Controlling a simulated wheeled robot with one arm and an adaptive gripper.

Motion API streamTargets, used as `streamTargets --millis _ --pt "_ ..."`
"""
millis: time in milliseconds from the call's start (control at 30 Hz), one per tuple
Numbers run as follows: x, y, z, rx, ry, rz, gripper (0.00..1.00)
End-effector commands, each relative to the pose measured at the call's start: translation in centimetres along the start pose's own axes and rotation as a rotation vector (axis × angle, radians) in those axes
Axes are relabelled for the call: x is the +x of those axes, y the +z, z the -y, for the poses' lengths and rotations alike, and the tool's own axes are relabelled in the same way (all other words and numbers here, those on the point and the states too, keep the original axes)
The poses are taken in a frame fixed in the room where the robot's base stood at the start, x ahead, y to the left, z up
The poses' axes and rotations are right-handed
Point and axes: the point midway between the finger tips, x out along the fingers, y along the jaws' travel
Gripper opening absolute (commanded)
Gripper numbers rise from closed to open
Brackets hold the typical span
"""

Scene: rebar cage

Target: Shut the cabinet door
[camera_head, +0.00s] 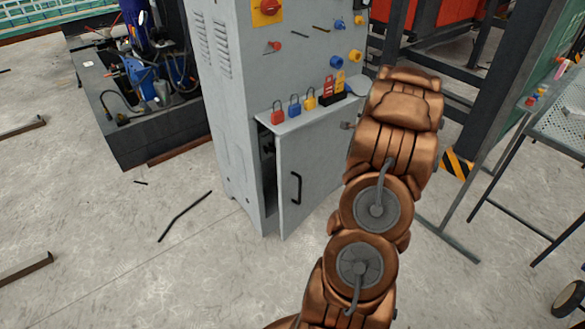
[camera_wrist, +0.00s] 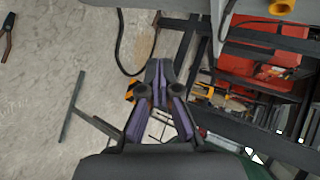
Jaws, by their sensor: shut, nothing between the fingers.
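The grey cabinet (camera_head: 226,110) stands in the middle of the head view. Its lower door (camera_head: 312,165) is slightly ajar, with a dark gap along its left edge and a black handle (camera_head: 296,188) near that edge. A hinge shows at the door's right side, next to my arm. My gripper (camera_wrist: 159,68) shows in the wrist view with its fingertips together and nothing between them. In the head view my copper-coloured arm hides the gripper and part of the cabinet's right side. The wrist view does not clearly show the door.
Several padlocks (camera_head: 294,106) sit on the ledge above the door. A blue machine on a dark base (camera_head: 152,134) stands left of the cabinet. Dark frames (camera_head: 455,60) and a mesh table (camera_head: 560,128) stand right. Loose bars (camera_head: 184,216) lie on the floor; the floor before the door is clear.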

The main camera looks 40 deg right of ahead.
Motion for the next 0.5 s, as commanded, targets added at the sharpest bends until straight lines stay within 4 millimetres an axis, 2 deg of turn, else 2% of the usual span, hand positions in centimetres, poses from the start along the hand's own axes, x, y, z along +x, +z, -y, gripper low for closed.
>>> streamTargets --millis 33,233,367,500 --pt "0.8 -0.1 -1.2 -0.043 -0.04 0.029 0.0" --pt "0.8 2.6 -2.7 -0.201 -0.207 0.214 0.0" --pt "-0.2 5.3 -5.0 -0.272 -0.296 0.367 0.0" --pt "-2.3 8.4 -8.6 -0.311 -0.37 0.551 0.0"
